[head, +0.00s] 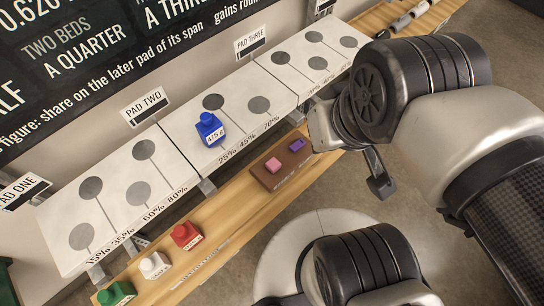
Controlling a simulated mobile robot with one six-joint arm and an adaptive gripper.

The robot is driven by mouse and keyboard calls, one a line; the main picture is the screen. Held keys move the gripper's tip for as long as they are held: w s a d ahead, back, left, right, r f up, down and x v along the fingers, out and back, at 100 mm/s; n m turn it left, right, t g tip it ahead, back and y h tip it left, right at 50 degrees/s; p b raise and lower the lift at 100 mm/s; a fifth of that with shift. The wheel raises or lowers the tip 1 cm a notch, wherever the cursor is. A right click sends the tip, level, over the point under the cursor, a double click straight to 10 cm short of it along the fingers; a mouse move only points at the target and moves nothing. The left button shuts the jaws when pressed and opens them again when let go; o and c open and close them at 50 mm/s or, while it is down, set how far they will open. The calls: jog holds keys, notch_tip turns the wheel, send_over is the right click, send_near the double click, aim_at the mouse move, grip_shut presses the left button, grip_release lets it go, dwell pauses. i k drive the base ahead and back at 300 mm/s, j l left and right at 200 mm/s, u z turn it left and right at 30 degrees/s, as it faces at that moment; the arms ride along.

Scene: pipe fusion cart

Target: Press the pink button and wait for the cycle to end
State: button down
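The pink button (273,164) sits on the left half of a small brown block (268,180) on the wooden ledge. A purple button (297,145) sits on the same block, to the right of the pink one. The pink button is uncovered; I cannot tell whether it is pressed in. My gripper (380,184) is to the right of the block, apart from both buttons. Only one dark finger shows below my wrist; the other is hidden, so its opening cannot be seen. No object shows in it.
White pads with grey discs (90,225) run behind the wooden ledge (228,222). A blue labelled block (209,129) stands on pad two. Red (185,236), white (154,265) and green (117,294) blocks stand on the ledge at left. Dark and pale cylinders (400,22) lie at the far right.

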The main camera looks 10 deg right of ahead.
aim_at(273, 165)
jog(key=z, duration=1.85)
jog(key=k+j, duration=0.15)
jog(key=k, duration=0.3)
jog(key=k+j, duration=0.2)
jog(key=k, duration=0.2)
